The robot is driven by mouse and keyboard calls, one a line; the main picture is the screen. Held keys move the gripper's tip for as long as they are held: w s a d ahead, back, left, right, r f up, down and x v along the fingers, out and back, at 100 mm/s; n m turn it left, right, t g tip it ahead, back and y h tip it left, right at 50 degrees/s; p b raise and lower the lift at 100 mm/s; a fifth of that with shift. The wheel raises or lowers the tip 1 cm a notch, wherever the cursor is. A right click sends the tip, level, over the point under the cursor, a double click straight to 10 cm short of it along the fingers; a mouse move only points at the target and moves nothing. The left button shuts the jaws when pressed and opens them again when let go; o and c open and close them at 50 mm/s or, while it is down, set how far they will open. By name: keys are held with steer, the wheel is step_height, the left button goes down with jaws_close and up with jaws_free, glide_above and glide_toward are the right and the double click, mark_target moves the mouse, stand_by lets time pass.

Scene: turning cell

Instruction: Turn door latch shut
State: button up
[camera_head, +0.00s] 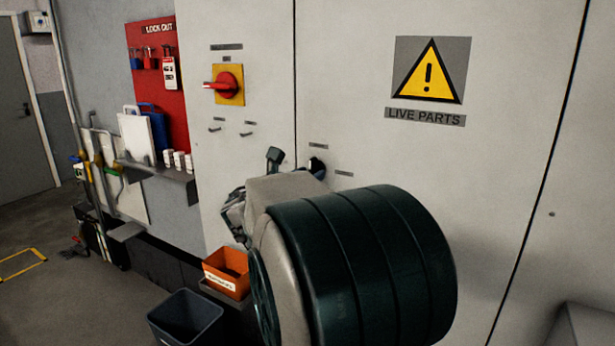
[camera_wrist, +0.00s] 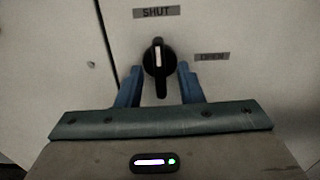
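The door latch (camera_wrist: 159,58) is a black round knob with a bar handle and a white line on its upper half. In the wrist view the bar stands upright, with the white line towards the SHUT label (camera_wrist: 156,13) above. An OPEN label (camera_wrist: 211,57) is to the right. My gripper (camera_wrist: 160,68) has its blue fingers apart, one on each side of the latch's lower half, with narrow gaps showing. In the head view the latch (camera_head: 317,165) is a small dark knob on the cabinet door, partly hidden by my arm.
The grey cabinet door (camera_head: 520,90) carries a live parts sign (camera_head: 432,70). A red rotary switch (camera_head: 224,85) on a yellow plate is on the panel to the left. An orange bin (camera_head: 227,272) and a dark bin (camera_head: 185,318) are low on the left.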

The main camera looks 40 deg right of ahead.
steer(key=b+v, duration=0.1)
steer(key=v, duration=1.2)
steer(key=shift+s+a, duration=0.2)
steer(key=shift+a, duration=0.15)
steer(key=s+a+f+m+g+y, duration=0.4)
steer(key=s+f+m+y, duration=0.45)
steer(key=f+m, duration=0.4)
steer(key=s+a+f+m+y+p, duration=0.1)
steer(key=s+a+f+m+y, duration=0.1)
steer(key=a+f+m+y, duration=0.1)
steer(key=s+a+f+m+y, duration=0.3)
steer(key=a+f+m+y, duration=0.1)
steer(key=a+m, duration=0.3)
steer(key=shift+a+f+y+p, duration=0.25)
steer(key=shift+a+y+p, duration=0.25)
steer(key=shift+a, duration=0.7)
